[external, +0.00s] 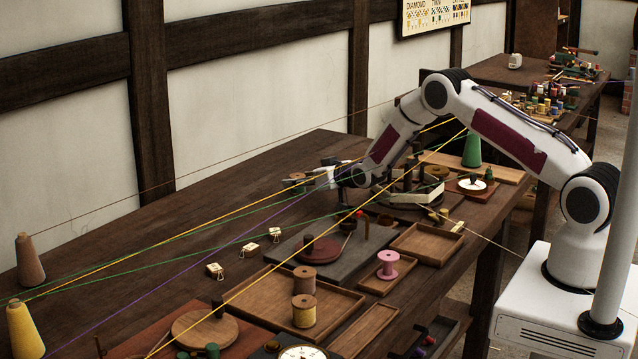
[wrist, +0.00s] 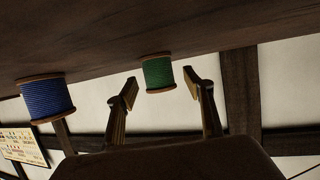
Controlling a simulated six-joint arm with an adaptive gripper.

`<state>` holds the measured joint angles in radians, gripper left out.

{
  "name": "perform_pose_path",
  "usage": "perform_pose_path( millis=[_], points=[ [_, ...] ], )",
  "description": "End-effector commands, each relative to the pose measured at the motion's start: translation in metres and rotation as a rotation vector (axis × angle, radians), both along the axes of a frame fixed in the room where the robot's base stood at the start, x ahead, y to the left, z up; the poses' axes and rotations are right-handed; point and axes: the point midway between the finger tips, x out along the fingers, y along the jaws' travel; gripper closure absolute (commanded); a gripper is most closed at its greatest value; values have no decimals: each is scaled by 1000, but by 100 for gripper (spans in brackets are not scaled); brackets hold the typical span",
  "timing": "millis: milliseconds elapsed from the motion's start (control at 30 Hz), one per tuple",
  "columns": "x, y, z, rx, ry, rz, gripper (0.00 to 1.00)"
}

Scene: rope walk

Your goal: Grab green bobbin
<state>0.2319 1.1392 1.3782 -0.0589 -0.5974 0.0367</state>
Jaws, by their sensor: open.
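A blue bobbin (wrist: 47,97) stands to the left in the wrist view. In the external view, yellow, green and purple strands cross near my arm. A pink spool (external: 388,265) sits in a small tray, and a green cone (external: 472,151) stands behind. Bare tabletop (external: 150,240) lies to the left.

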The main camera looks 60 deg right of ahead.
Motion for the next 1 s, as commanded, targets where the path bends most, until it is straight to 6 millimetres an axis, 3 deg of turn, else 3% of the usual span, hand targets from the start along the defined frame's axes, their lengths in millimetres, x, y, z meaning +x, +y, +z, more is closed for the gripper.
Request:
perform_pose_path(
  millis=[233, 267, 400, 767, 1000],
  points=[
    [0, 0, 0, 0, 0, 0, 48],
    [0, 0, 0, 0, 0, 0, 53],
    [0, 0, 0, 0, 0, 0, 90],
    [0, 0, 1, 0, -1, 0, 90],
    [0, 0, 13, 0, -2, 0, 90]
  ],
)
